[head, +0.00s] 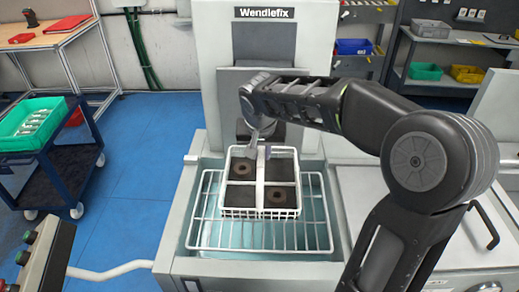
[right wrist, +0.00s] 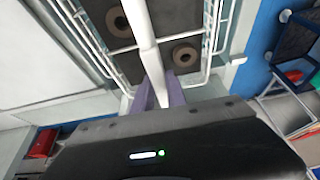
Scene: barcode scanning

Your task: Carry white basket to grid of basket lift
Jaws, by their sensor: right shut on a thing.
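The white basket (head: 261,211) is a wire crate with a central divider and dark compartments. Two round brown rings sit in it, one at the back left and one at the front right. It is over the white wire grid of the basket lift (head: 314,236); I cannot tell whether it touches the grid. My right gripper (head: 265,152) is shut on the basket's central white bar. In the right wrist view the purple fingertips (right wrist: 159,96) close around this bar of the basket (right wrist: 144,34). My left gripper is not in view.
The grey Wendlefix machine (head: 266,50) rises behind the grid. A blue cart (head: 57,165) with a green crate (head: 31,123) stands at the left on blue floor. A control box (head: 42,256) is at the lower left. Shelves with coloured bins stand at the back right.

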